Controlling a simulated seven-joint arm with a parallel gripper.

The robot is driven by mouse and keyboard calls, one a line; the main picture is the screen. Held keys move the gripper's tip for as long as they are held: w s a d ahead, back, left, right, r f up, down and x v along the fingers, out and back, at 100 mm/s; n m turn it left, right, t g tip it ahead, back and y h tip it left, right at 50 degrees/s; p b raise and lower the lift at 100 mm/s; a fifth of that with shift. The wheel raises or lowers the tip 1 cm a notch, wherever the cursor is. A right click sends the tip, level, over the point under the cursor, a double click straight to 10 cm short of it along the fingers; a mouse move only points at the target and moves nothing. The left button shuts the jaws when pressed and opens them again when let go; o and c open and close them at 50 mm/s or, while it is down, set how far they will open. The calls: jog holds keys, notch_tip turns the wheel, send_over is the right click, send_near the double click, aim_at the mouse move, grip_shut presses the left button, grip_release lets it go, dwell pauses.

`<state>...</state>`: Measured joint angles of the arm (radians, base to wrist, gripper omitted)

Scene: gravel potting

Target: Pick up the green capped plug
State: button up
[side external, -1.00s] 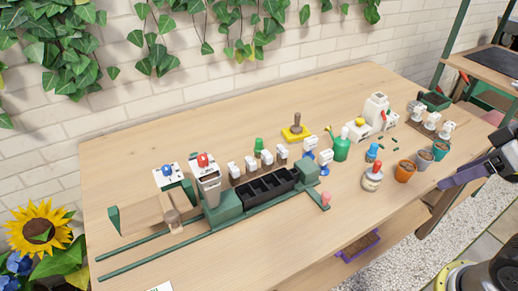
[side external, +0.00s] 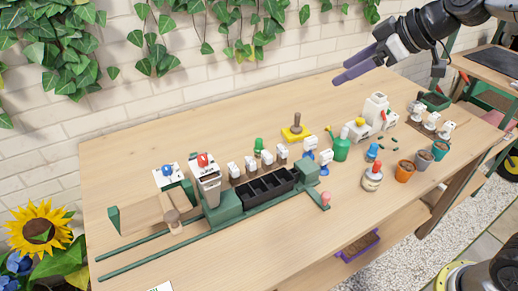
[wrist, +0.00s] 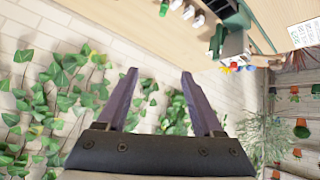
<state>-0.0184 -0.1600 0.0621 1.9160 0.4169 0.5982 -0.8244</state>
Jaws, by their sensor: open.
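A green capped plug (side external: 258,145) stands on the bench behind the row of white labelled pieces, near the black tray. In the wrist view a green piece (wrist: 164,8), which looks like the same plug, shows at the top edge. My gripper (side external: 341,72) is open and empty, high above the back of the bench, up and to the right of the plug. Its two purple fingers (wrist: 158,72) are spread apart in the wrist view, with ivy and brick wall behind them.
A black tray (side external: 268,187) with compartments sits in front of the white pieces. A yellow block with a knob (side external: 296,132) stands right of the plug. A white dispenser with a red top (side external: 205,178) stands left. Pots, bottles and a green watering can (side external: 342,150) crowd the right.

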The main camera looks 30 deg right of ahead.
jog(key=w+a+f, duration=0.1)
jog(key=w+f, duration=0.3)
jog(key=w, duration=0.4)
jog(key=g, duration=0.3)
send_over(255, 147)
jog(key=s+d, duration=0.5)
jog(key=s, duration=0.1)
jog(key=shift+y, duration=0.3)
notch_tip(255, 147, down, 21)
jog(key=shift+w+f, duration=0.1)
jog(key=shift+w, duration=0.05)
jog(key=x, duration=0.7)
jog(key=shift+w+a+r+x, duration=0.1)
jog(key=shift+w+r+x, duration=0.05)
jog(key=shift+x, duration=0.9)
jog(key=shift+w+a+r+x, duration=0.1)
jog(key=shift+w+x, duration=0.1)
jog(key=shift+x, duration=0.85)
jog(key=shift+w+a+r+x, duration=0.15)
jog(key=shift+x, duration=0.85)
jog(key=shift+f, duration=0.1)
grip_shut()
